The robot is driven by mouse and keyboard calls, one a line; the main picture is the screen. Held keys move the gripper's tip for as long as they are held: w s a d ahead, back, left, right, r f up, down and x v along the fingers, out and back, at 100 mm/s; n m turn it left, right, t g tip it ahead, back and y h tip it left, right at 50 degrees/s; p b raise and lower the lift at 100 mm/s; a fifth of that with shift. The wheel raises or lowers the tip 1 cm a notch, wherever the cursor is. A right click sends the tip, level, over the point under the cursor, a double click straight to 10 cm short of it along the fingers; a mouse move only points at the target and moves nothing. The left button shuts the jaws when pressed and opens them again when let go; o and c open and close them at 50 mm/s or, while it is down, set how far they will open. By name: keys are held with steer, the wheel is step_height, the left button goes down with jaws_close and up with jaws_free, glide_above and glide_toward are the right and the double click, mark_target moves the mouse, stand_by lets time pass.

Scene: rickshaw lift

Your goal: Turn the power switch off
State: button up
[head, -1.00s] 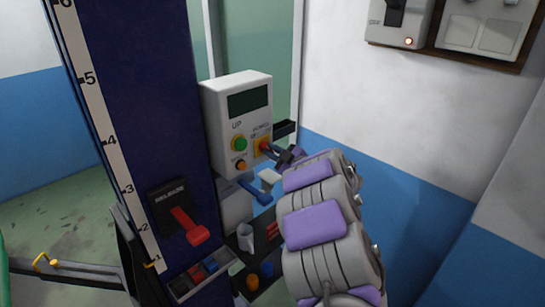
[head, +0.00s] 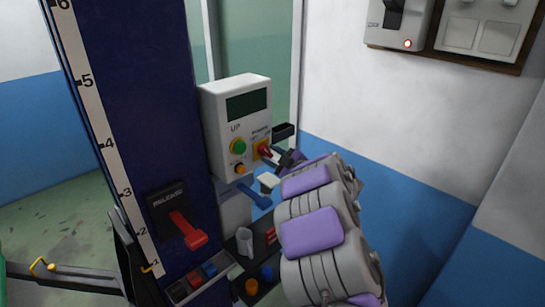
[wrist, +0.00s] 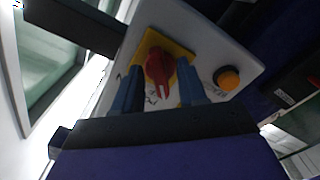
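The power switch is a red rotary knob (head: 264,149) on a yellow plate, on the right part of the white control box (head: 250,82). In the wrist view the red knob (wrist: 160,68) stands out from its yellow plate (wrist: 177,49), with its narrow end toward my gripper. My gripper (wrist: 158,78) is open, with one blue finger on each side of the knob and gaps visible. In the head view my gripper (head: 281,155) reaches the box from the lower right. Whether a finger touches the knob is unclear.
A green button (head: 238,146) and an orange button (head: 240,169) sit left of the switch. The orange button also shows in the wrist view (wrist: 228,78). A red release lever (head: 188,231) is on the blue column.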

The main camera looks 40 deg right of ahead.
steer(key=shift+r, duration=0.15)
steer(key=shift+s, duration=0.2)
steer(key=s+d+p, duration=0.1)
steer(key=s, duration=1.5)
steer(key=shift+s+d, duration=0.2)
steer(key=shift+s, duration=0.2)
